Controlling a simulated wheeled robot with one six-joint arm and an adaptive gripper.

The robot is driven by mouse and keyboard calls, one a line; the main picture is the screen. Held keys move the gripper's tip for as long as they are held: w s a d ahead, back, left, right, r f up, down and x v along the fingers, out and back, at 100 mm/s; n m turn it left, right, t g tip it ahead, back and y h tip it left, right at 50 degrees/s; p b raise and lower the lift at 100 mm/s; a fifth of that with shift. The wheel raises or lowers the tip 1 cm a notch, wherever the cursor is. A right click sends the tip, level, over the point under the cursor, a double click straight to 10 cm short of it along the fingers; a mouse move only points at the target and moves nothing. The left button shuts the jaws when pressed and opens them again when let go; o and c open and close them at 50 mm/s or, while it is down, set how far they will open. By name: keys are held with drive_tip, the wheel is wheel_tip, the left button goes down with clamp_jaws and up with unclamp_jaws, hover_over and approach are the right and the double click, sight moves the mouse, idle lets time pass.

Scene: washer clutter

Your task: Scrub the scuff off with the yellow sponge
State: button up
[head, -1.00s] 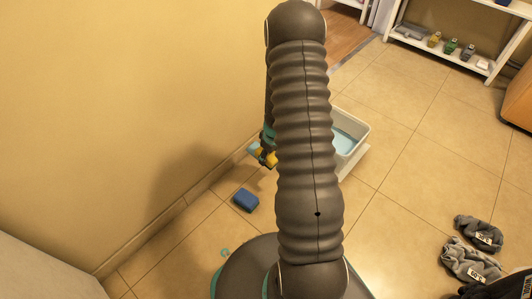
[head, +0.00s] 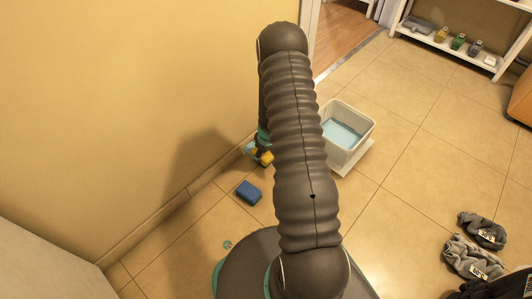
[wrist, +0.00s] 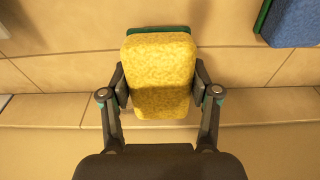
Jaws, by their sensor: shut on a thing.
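The yellow sponge (wrist: 160,75) with a green backing is between the fingers of my gripper (wrist: 160,98) in the wrist view. The fingers are shut on its two sides. In the head view the yellow sponge (head: 266,158) shows small beside my arm, near the foot of the wall, and my arm hides part of the gripper (head: 262,152). I cannot tell from these views whether the sponge touches a surface. I cannot make out the scuff in either view.
A blue sponge (head: 249,192) lies on the tiles near the wall; it also shows in the wrist view (wrist: 293,22). A white tub (head: 359,117) of bluish water stands right of my arm. Grey socks (head: 470,257) lie at right. A white shelf (head: 465,55) stands behind. Open tiles lie between.

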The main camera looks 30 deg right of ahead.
drive_tip(key=shift+w+a+f, duration=0.1)
drive_tip(key=shift+w+f, duration=0.1)
drive_tip(key=shift+f, duration=0.25)
drive_tip(key=shift+w+a+p, duration=0.3)
drive_tip(key=shift+w+p, duration=0.25)
drive_tip(key=shift+w, duration=0.25)
drive_tip(key=shift+w+a+f, duration=0.15)
drive_tip(key=shift+w+f, duration=0.05)
drive_tip(key=shift+w, duration=0.2)
drive_tip(key=shift+w+a+f, duration=0.15)
drive_tip(key=shift+w+f, duration=0.05)
drive_tip(key=shift+w, duration=0.2)
drive_tip(key=shift+w+a+p, duration=0.25)
drive_tip(key=shift+w+p, duration=0.2)
drive_tip(key=shift+w, duration=0.25)
drive_tip(key=shift+w+d, duration=0.1)
drive_tip(key=shift+d, duration=0.05)
